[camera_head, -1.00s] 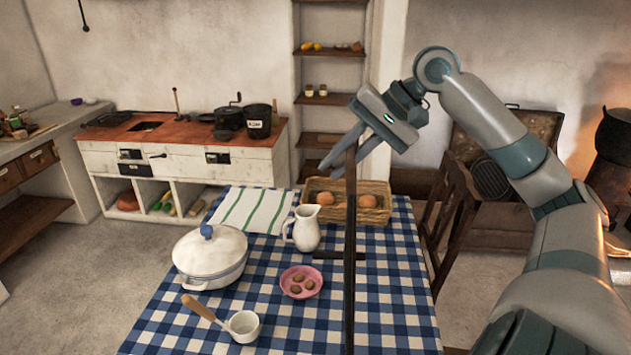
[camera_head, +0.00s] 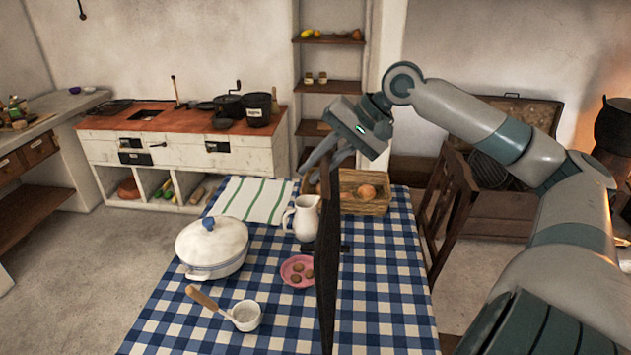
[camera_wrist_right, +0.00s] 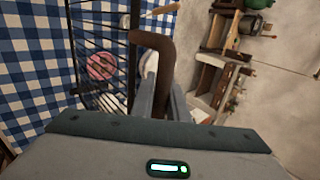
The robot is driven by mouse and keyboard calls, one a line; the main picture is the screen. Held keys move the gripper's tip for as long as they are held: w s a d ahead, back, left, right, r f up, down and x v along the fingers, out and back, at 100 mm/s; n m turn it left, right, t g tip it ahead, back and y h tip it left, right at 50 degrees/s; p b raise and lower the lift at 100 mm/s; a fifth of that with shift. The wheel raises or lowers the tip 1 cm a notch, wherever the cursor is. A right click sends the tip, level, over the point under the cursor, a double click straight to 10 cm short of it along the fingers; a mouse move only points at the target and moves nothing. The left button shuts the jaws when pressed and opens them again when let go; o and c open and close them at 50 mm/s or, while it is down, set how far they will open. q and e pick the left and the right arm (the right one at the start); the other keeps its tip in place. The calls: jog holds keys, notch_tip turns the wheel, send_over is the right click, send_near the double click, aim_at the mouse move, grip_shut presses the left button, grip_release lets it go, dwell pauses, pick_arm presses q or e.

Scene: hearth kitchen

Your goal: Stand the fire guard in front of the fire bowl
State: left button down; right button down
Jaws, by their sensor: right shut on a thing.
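The fire guard (camera_head: 328,260) is a dark upright panel, seen almost edge-on in the head view. In the wrist view it shows as a grille of thin dark bars (camera_wrist_right: 100,48) with a brown curved handle (camera_wrist_right: 157,45). My right gripper (camera_head: 328,155) is shut on its top part and holds it over the checked table; I cannot tell whether its foot touches the cloth. The fire bowl cannot be made out for certain; a black pot (camera_head: 614,125) stands at the right edge by an orange glow. My left gripper is not in view.
On the table (camera_head: 385,310) are a white tureen (camera_head: 212,248), a jug (camera_head: 303,220), a pink plate (camera_head: 297,271), a ladle (camera_head: 243,315) and a basket (camera_head: 370,205). A wooden chair (camera_head: 452,205) stands right of the table. Floor shows at the left.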

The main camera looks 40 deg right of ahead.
jog(key=f, duration=0.1)
jog(key=f+p, duration=0.1)
jog(key=f, duration=0.1)
jog(key=shift+s+f, duration=0.2)
jog(key=shift+f, duration=0.05)
jog(key=c, duration=1.7)
grip_release()
jog(key=shift+f, duration=0.2)
jog(key=shift+c, duration=0.2)
jog(key=shift+w+r, duration=0.1)
jog(key=shift+w, duration=0.1)
jog(key=shift+r, duration=0.1)
jog(key=shift+s+d+r, duration=0.1)
jog(key=shift+r, duration=0.05)
jog(key=b+v, duration=0.3)
jog(key=v, duration=0.8)
jog(key=shift+s+r, duration=0.2)
jog(key=shift+r, duration=0.05)
jog(key=shift+d, duration=0.1)
